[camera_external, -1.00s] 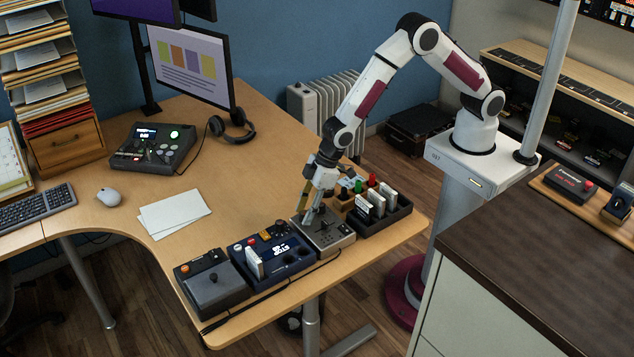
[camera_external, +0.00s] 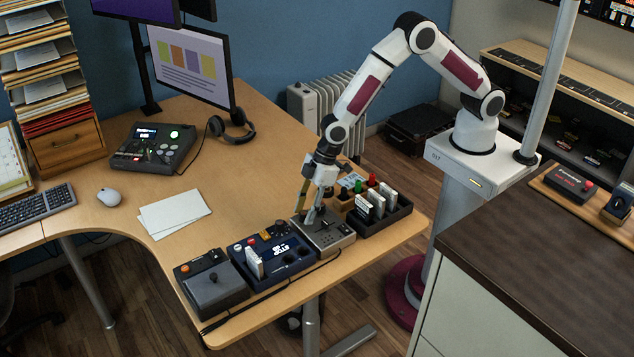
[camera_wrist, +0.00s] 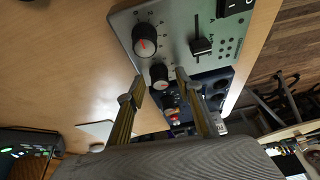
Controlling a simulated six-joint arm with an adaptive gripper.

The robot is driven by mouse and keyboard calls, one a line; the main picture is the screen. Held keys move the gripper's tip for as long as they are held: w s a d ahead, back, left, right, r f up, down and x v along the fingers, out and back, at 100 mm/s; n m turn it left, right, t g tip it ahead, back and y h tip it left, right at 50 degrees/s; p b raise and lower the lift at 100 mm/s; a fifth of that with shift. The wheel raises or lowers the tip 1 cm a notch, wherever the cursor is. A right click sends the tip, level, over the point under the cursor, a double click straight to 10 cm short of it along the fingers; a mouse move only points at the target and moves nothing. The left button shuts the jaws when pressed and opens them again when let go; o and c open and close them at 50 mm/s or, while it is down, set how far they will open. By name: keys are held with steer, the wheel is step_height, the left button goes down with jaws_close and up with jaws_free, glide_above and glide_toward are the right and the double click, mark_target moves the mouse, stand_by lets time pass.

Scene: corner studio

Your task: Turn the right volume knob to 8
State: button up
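The grey control box (camera_external: 340,243) stands near the desk's front right edge. In the wrist view its light panel (camera_wrist: 176,22) carries a large black knob with a red mark (camera_wrist: 144,40) and a smaller black knob with a grey cap (camera_wrist: 160,76). I cannot tell which is the right volume knob, and the dial numbers are too small to read. My gripper (camera_wrist: 160,80) is open, one finger on each side of the smaller knob, with visible gaps. In the external view my gripper (camera_external: 312,214) points down over the box and hides part of its top.
A black slider (camera_wrist: 201,46) and a switch sit beside the knobs. A dark blue box (camera_external: 275,262) is left of the grey box, and a black tray of white cards (camera_external: 385,218) is right of it. A cable runs along the front edge.

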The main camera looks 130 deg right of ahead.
steer(key=shift+d+n+y, duration=0.1)
steer(key=shift+n+y, duration=0.5)
steer(key=shift+n, duration=0.8)
steer(key=shift+r, duration=0.2)
steer(key=a+v, duration=0.1)
steer(key=v, duration=0.7)
steer(key=s, duration=0.1)
steer(key=s+f+m+g, duration=0.1)
steer(key=s, duration=0.1)
steer(key=s+f+m, duration=0.1)
steer(key=s, duration=0.1)
steer(key=shift+a+f+g, duration=0.1)
steer(key=shift+a+g, duration=0.3)
steer(key=s+a+r+m+g, duration=0.1)
steer(key=s+a+r, duration=0.2)
steer(key=s+r, duration=0.3)
steer(key=shift+s+a+r, duration=0.25)
steer(key=shift+s+a, duration=0.05)
steer(key=shift+s, duration=1.4)
steer(key=shift+d, duration=0.1)
